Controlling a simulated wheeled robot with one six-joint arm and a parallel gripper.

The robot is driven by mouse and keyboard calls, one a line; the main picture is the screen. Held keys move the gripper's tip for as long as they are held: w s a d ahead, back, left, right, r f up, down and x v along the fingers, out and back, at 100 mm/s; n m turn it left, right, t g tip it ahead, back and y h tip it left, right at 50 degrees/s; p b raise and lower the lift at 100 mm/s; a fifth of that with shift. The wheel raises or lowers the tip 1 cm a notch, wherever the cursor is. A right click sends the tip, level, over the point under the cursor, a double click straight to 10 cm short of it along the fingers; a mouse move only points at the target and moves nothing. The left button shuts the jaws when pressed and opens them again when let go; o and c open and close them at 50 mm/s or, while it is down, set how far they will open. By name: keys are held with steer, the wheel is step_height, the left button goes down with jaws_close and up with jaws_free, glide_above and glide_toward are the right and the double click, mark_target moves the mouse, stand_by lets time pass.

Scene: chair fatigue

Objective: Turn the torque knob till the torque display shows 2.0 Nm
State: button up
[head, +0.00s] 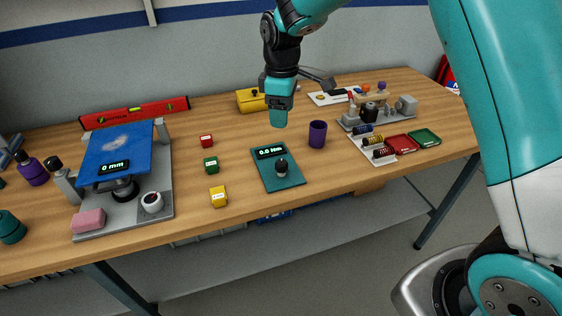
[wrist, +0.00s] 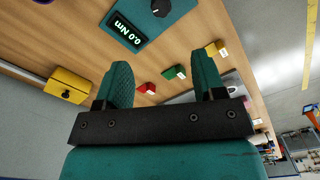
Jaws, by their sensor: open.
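The torque knob (head: 282,168) is a dark upright knob on a teal panel (head: 284,182) lying on the table. The knob also shows at the top edge of the wrist view (wrist: 160,8), with a light mark on it. The torque display (head: 270,151) on the same panel reads 0.0 Nm; it appears upside down in the wrist view (wrist: 127,28). My gripper (head: 278,118) is above the table, behind the panel in the head view and apart from the knob. Its two fingers (wrist: 163,82) are spread with nothing between them.
Red (head: 206,141), green (head: 211,165) and yellow (head: 218,196) blocks stand left of the panel. A purple cup (head: 317,133) stands close on its right. A yellow box (head: 251,100) is behind. A blue-plate fixture (head: 117,157) fills the left; red (head: 400,142) and green trays (head: 425,137) lie right.

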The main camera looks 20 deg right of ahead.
mark_target(282, 163)
step_height(282, 163, down, 16)
steer(key=p, duration=0.3)
steer(key=shift+p, duration=0.3)
steer(key=shift+r, duration=0.1)
steer(key=c, duration=0.9)
